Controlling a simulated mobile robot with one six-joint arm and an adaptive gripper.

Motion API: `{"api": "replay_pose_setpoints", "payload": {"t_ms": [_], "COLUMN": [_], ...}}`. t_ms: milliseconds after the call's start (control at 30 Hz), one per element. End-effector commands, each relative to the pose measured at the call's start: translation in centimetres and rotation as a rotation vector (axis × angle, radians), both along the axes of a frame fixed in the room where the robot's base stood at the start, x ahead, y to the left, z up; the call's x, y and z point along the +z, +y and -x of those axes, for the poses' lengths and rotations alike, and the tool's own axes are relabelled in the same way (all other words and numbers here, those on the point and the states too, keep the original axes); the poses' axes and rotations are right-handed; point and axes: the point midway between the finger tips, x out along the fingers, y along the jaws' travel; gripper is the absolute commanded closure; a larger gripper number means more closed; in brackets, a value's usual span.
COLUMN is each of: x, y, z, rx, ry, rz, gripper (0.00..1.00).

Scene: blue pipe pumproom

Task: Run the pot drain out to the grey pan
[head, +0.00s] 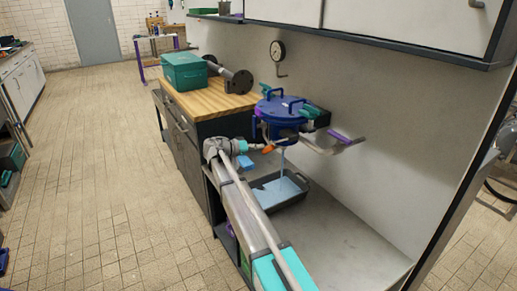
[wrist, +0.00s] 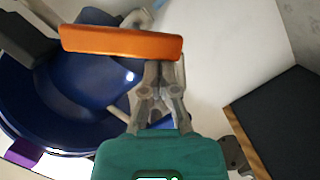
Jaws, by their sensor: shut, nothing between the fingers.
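A blue lidded pot (head: 283,112) is mounted at the wall above the counter; its blue side fills the left of the wrist view (wrist: 75,100). The orange drain handle (head: 269,149) is low on the pot's front. A pale blue stream (head: 282,165) falls from beneath the pot into the dark grey pan (head: 291,201), where pale blue liquid lies. My gripper (head: 258,147) is at the handle. In the wrist view its fingers (wrist: 160,68) are shut and empty, with their tips against or just under the orange bar (wrist: 120,42); I cannot tell whether they touch.
A blue block (head: 245,162) lies on the counter left of the pan. A wooden worktop (head: 215,97) with a green box (head: 185,72) stands behind. The counter right of the pan is clear.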

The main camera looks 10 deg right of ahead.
Motion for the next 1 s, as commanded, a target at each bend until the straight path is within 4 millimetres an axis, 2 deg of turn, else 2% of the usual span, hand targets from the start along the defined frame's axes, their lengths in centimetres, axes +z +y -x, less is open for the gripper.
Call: {"api": "replay_pose_setpoints", "payload": {"t_ms": [700,1000], "x": [-2.3,-2.5], "y": [-0.3,-0.5], "z": [0.8,1.2], "rx": [-0.002,-0.003], "ry": [0.464,0.535], "rz": [0.19,0.22], "gripper": [1.0,1.0]}}
